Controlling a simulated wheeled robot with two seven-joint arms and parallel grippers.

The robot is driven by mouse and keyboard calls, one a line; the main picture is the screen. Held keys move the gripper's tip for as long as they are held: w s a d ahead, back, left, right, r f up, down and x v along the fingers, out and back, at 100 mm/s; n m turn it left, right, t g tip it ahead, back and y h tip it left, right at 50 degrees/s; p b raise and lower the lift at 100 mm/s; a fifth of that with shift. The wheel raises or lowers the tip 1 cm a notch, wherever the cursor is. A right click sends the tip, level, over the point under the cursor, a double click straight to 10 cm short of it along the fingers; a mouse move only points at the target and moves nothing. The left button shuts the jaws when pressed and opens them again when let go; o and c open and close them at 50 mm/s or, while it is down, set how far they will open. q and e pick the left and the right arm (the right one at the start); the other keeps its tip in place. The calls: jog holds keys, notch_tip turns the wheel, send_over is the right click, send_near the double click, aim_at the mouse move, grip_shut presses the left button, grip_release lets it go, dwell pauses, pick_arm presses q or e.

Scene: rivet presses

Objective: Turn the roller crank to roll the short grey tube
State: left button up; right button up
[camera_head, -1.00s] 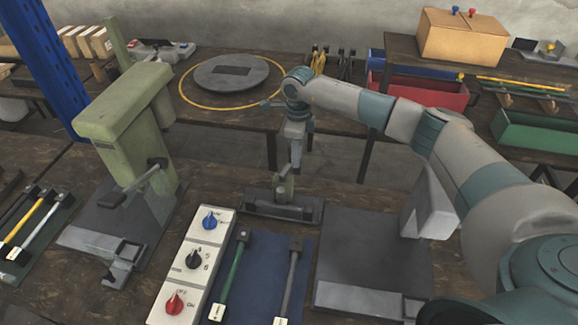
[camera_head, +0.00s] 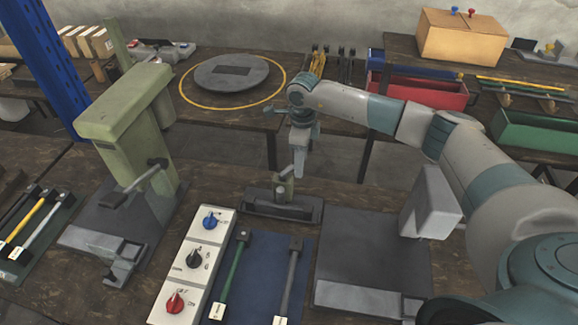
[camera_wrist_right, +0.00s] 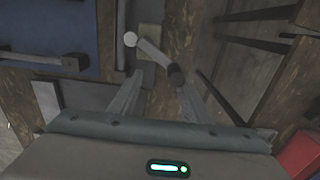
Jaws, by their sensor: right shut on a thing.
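The roller is a small device on a dark base (camera_head: 262,208) at the bench's far edge, with a pale green post (camera_head: 283,192). Its crank (camera_wrist_right: 152,56) runs in the right wrist view from a light round hub to a dark handle (camera_wrist_right: 177,76). My right gripper (camera_head: 299,170) is shut on the crank handle, which sits between its fingertips. A grey rod (camera_head: 290,275) with a dark head and pale tag lies on the blue mat (camera_head: 262,270); I cannot tell whether it is the short grey tube. No tube is discernible in the roller. My left gripper is not in view.
A green press (camera_head: 135,140) with a lever stands at left. A switch panel (camera_head: 192,262) lies beside the mat, which also holds a green rod (camera_head: 234,272). A dark plate (camera_head: 365,255) with a grey block (camera_head: 432,205) is at right.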

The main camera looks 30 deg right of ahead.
jog(key=shift+s+a+f, duration=0.15)
jog(key=shift+a, duration=0.2)
jog(key=shift+s, duration=0.15)
jog(key=shift+o, duration=0.4)
jog(key=shift+s+b, duration=0.15)
jog(key=shift+b, duration=0.2)
jog(key=shift+o, duration=0.2)
jog(key=shift+s, duration=0.1)
